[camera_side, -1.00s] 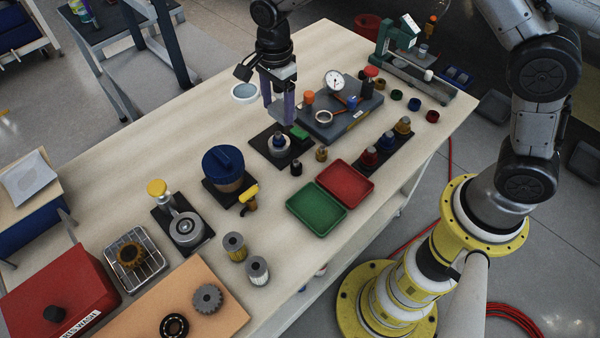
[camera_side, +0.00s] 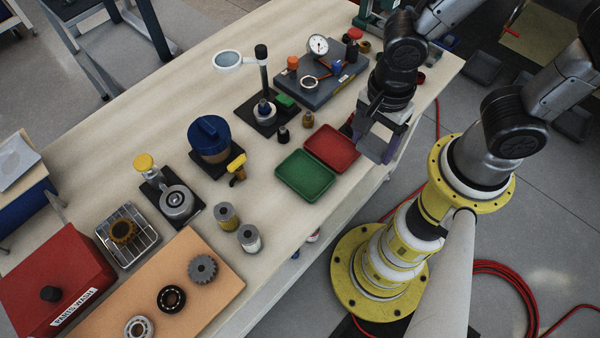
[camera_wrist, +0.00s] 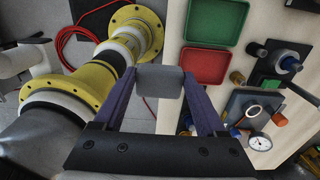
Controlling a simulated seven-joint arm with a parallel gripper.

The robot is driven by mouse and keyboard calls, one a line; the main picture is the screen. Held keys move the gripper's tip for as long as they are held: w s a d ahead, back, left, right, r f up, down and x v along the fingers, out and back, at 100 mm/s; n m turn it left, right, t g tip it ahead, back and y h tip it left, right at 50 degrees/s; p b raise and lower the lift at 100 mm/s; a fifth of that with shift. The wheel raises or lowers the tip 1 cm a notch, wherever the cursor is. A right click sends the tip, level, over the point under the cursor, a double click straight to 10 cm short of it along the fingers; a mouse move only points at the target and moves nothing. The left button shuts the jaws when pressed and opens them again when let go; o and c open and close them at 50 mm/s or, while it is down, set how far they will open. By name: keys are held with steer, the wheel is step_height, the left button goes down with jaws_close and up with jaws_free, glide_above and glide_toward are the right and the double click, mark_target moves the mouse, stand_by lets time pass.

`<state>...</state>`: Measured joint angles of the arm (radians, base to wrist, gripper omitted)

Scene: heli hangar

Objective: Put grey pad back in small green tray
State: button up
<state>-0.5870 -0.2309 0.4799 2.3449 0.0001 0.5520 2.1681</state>
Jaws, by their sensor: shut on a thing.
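My gripper (camera_side: 379,146) is shut on the grey pad (camera_wrist: 160,81), a small rounded block held between the purple finger ends in the wrist view. In the side view, the grey pad (camera_side: 377,138) shows between the fingers, above the table's front edge and right of the red tray. The small green tray (camera_side: 305,176) lies empty on the table, left of the gripper. It also shows at the top of the wrist view (camera_wrist: 216,20).
A red tray (camera_side: 331,147) adjoins the green one and is partly hidden by my gripper. A magnifier stand (camera_side: 262,70) and a grey plate with a dial gauge (camera_side: 318,88) are farther back. Two filters (camera_side: 249,238) stand to the left.

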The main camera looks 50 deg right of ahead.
steer(key=w+a+f, duration=0.2)
steer(key=w+f, duration=0.1)
steer(key=w+a+f, duration=0.3)
steer(key=w, duration=0.1)
steer(key=w+a+f, duration=0.3)
steer(key=w, duration=0.1)
steer(key=shift+w+f, duration=0.25)
steer(key=shift+f, duration=1.7)
steer(key=shift+f, duration=0.1)
steer(key=o, duration=1.1)
steer(key=shift+o, duration=0.2)
step_height(320, 180, up, 12)
steer(key=shift+r, duration=0.2)
